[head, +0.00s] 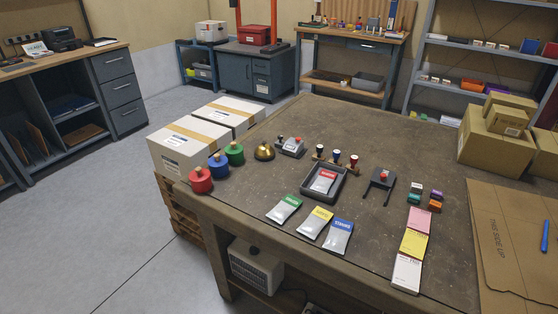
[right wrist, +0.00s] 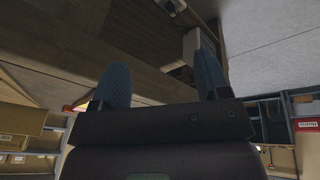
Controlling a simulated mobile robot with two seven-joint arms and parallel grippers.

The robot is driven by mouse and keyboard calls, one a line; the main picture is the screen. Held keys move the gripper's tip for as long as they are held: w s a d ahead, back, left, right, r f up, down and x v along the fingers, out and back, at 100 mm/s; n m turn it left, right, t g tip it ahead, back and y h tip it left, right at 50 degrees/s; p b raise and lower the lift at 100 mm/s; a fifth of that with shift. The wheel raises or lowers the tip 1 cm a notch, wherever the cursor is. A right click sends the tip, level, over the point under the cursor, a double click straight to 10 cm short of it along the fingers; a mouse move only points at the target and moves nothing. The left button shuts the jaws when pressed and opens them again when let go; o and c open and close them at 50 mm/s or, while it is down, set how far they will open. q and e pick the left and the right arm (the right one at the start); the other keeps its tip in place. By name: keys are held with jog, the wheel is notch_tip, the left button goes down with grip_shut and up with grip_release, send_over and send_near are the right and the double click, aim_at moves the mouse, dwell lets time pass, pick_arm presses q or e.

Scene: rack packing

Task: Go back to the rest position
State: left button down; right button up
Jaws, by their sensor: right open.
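My right gripper (right wrist: 162,68) shows in the right wrist view with its two dark fingers apart. No object shows between the fingers. Past them is the dark underside or edge of a table-like surface (right wrist: 95,45). Neither of my grippers shows in the head view, and my left gripper is in no view. In the head view, a grey tray (head: 308,196) on the worktable (head: 260,199) holds a red-labelled pouch (head: 323,181). Green (head: 285,208), yellow (head: 316,222) and blue (head: 339,236) labelled pouches lie in front of the tray.
Red (head: 201,182), blue (head: 219,167) and green (head: 235,154) round pieces stand at the table's left edge, near a brass bell (head: 264,152). Stamps (head: 336,158) stand behind the tray. Cartons (head: 493,148) and flat cardboard (head: 510,240) take the right side. Floor at left is clear.

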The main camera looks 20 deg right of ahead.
jog(key=w+a+f+t+y, duration=0.1)
jog(key=w+f+t, duration=0.6)
jog(key=shift+f+t, duration=0.4)
dwell(0.4)
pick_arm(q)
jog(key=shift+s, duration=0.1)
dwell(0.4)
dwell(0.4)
